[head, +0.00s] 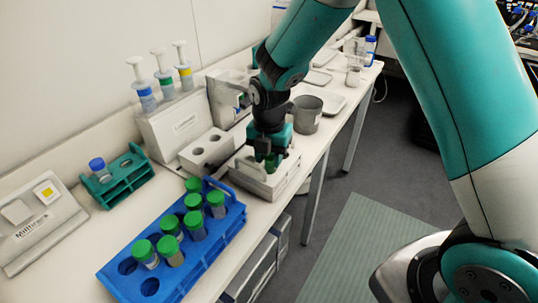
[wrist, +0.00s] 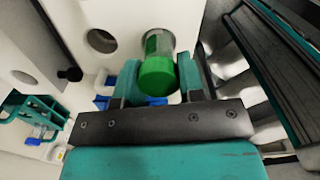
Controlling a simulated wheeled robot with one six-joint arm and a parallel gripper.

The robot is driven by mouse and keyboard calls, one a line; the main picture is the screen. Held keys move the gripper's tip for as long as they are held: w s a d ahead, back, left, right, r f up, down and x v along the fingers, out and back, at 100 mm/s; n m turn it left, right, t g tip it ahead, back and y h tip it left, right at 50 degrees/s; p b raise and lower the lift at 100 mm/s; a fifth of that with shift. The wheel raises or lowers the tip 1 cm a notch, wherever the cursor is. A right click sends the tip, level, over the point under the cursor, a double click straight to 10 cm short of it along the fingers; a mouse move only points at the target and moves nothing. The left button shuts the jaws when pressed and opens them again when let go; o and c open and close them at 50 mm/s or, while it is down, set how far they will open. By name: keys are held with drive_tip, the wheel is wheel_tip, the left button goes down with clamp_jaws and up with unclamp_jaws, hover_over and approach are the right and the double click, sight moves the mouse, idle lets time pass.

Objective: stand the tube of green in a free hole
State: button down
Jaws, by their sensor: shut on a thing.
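The tube's clear body shows some green beyond the cap and lines up with a hole of a white rack (wrist: 75,12). Its lower end is hidden, so I cannot tell how deep it sits. An empty round hole (wrist: 102,40) lies left of it. In the head view my gripper (head: 269,158) is low over the white rack (head: 265,190), and the tube is mostly hidden by the fingers.
A blue rack (head: 222,240) with several green-capped tubes stands at the front. A teal rack (head: 128,180) holds a blue-capped tube. A white block with holes (head: 190,162) stands left of the white rack, a grey cup (head: 307,115) behind it. The bench edge is close on the right.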

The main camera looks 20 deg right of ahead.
drive_tip(key=shift+f, duration=0.2)
drive_tip(key=c, duration=0.7)
unclamp_jaws()
drive_tip(key=shift+c, duration=0.2)
drive_tip(key=shift+r, duration=0.2)
wheel_tip(320, 180, up, 12)
drive_tip(key=b, duration=0.2)
drive_tip(key=s+a+r+m+y, duration=0.2)
drive_tip(key=s+m, duration=0.8)
drive_tip(key=s, duration=0.2)
drive_tip(key=s+a+r+m+y, duration=0.2)
drive_tip(key=s+r+m, duration=0.1)
drive_tip(key=s+m, duration=0.7)
drive_tip(key=shift+s+a+r, duration=0.15)
drive_tip(key=shift+s+r, duration=0.15)
drive_tip(key=shift+s, duration=0.85)
